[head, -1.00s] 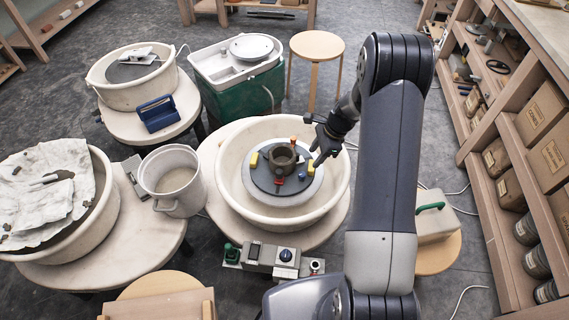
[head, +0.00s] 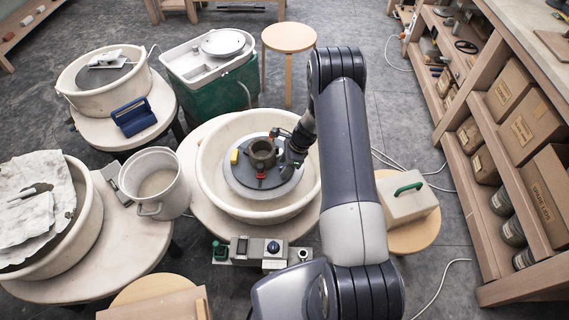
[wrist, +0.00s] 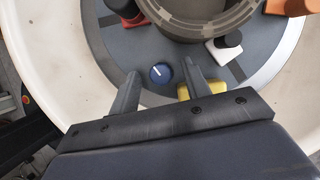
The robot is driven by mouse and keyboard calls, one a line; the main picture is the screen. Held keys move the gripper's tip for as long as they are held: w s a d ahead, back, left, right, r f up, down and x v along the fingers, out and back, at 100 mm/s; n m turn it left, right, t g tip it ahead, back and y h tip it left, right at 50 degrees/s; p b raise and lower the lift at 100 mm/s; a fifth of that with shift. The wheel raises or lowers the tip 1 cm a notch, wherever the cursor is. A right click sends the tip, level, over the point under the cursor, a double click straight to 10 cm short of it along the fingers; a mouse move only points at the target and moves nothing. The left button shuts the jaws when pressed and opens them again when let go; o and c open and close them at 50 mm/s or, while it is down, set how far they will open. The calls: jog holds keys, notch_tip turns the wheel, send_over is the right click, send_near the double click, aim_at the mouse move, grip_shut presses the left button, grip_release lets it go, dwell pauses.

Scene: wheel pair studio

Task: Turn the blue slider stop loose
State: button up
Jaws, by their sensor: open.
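The blue slider stop (wrist: 160,73) is a small round blue knob with a white mark, on the grey wheel head (wrist: 130,48) in the wrist view. My gripper (wrist: 160,68) is open, with a finger on each side of the knob in that view; I cannot tell whether either touches it. In the head view my gripper (head: 288,170) is over the right part of the disc and hides the blue stop. A brown clay ring or pot (wrist: 205,20) sits mid-disc. A yellow block (wrist: 203,90) lies by the right finger.
A red stop (wrist: 124,9), a white piece with a black knob (wrist: 229,43) and an orange piece (wrist: 289,6) stand around the pot. The cream basin (head: 212,195) rises around the disc. A bucket (head: 158,180) and control box (head: 262,250) are nearby.

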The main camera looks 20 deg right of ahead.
grip_shut()
dwell(0.5)
jog(key=shift+f+n+b, duration=0.1)
jog(key=shift+n+b, duration=0.2)
jog(key=shift+b, duration=0.1)
jog(key=shift+w+f+n+g+b, duration=0.15)
jog(key=shift+n+g+b, duration=0.25)
jog(key=shift+n+b, duration=0.6)
jog(key=n+g+b, duration=0.1)
jog(key=n+b, duration=0.1)
jog(key=shift+n, duration=0.3)
jog(key=n+g+h+b, duration=0.1)
jog(key=n+b, duration=0.1)
jog(key=n, duration=0.1)
jog(key=shift+w+n, duration=0.1)
jog(key=shift+n, duration=0.2)
jog(key=shift+a+r+n+g+h+b, duration=0.15)
jog(key=shift+n+g+b, duration=0.25)
jog(key=shift+n, duration=0.35)
jog(key=shift+d+r+n+g+h+b, duration=0.15)
jog(key=shift+n+g+b, duration=0.25)
jog(key=shift+n, duration=0.35)
jog(key=shift+a, duration=0.1)
